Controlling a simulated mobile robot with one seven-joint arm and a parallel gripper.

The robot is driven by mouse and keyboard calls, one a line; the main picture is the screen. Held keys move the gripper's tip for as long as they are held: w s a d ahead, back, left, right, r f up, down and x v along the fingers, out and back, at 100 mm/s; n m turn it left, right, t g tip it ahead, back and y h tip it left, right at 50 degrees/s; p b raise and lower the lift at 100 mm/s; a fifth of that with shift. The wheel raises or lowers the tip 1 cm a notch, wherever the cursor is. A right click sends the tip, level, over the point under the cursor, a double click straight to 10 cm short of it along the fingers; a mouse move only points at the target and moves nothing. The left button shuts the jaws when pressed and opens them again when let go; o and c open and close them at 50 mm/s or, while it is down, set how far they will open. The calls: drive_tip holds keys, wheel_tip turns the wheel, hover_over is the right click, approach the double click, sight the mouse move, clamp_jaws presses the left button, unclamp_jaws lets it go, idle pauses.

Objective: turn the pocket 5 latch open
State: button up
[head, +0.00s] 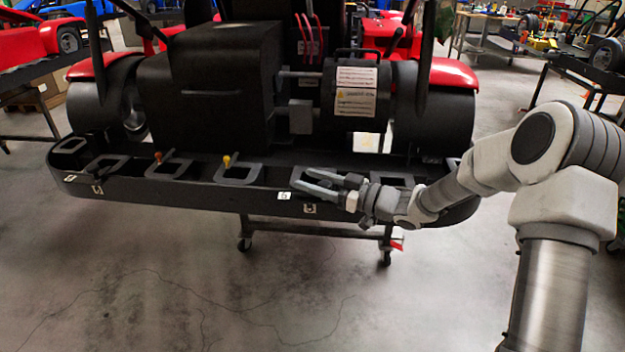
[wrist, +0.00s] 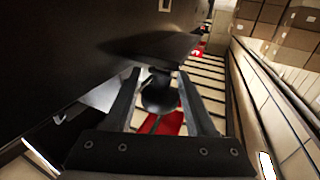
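My gripper (head: 301,178) is at the front edge of the kart's black rear bumper tray (head: 200,194), right of its middle. It also shows in the wrist view (wrist: 159,76), with its two fingers apart. A dark rounded knob-like part (wrist: 160,94) shows between the fingers, below a dark tapered piece (wrist: 150,46). I cannot tell whether the fingers touch it, or whether it is the pocket 5 latch. A small white label (head: 284,196) is on the tray's front face beside my gripper; its number is too small to read surely. A small latch-like fitting (head: 310,209) is just below my fingers.
Several square-rimmed pockets line the tray. A black cylinder with a warning label (head: 356,91) sits above the tray. The floor in front (head: 200,285) is clear.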

drive_tip(key=shift+o, duration=0.8)
drive_tip(key=shift+d, duration=0.15)
drive_tip(key=p+v, duration=0.3)
drive_tip(key=v, duration=1.4)
